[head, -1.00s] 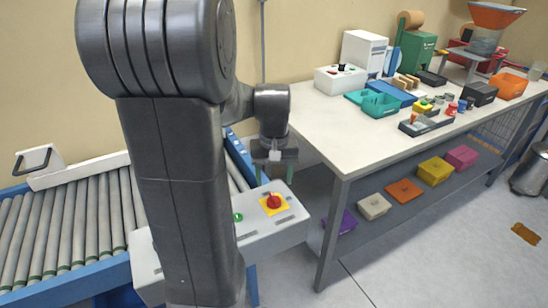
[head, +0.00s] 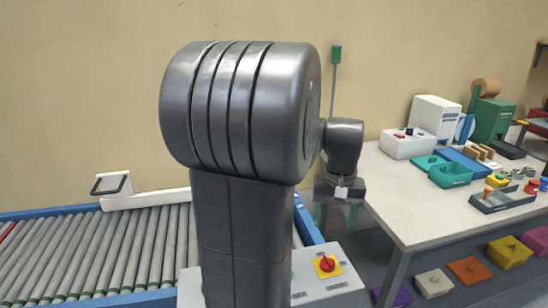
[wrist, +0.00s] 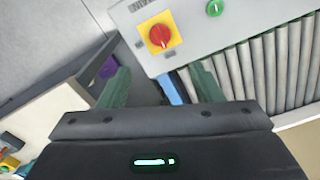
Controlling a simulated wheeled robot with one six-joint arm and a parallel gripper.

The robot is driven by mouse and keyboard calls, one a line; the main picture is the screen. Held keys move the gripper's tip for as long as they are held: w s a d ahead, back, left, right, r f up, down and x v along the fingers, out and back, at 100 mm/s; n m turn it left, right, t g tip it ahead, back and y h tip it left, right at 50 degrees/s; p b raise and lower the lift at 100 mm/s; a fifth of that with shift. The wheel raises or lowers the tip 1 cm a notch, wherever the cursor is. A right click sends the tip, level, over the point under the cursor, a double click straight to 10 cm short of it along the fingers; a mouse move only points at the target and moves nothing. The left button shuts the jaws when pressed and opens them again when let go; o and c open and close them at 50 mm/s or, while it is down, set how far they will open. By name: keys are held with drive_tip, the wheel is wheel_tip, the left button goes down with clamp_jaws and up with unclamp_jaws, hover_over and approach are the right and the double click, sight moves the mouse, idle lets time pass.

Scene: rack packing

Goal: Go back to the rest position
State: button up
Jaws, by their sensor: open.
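My gripper (wrist: 160,88) shows in the wrist view with its two green fingers spread wide apart and nothing between them. Under it are a grey control box with a red knob on a yellow plate (wrist: 160,34) and a green button (wrist: 214,8). In the head view my gripper (head: 335,215) hangs below the wrist, between the control box (head: 338,284) and the workbench (head: 405,205). The fingers are partly hidden there by dim contrast. My dark arm fills the middle of the head view.
A roller conveyor (head: 120,250) with blue rails runs along the left. The workbench at right holds a white box (head: 408,144), teal bins (head: 450,175) and a dark tray (head: 503,199). Coloured boxes, one of them orange (head: 469,270), sit on its lower shelf.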

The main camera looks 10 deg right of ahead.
sight(328, 259)
wheel_tip(328, 259, down, 14)
drive_tip(key=shift+r+b, duration=0.1)
drive_tip(key=shift+b, duration=0.35)
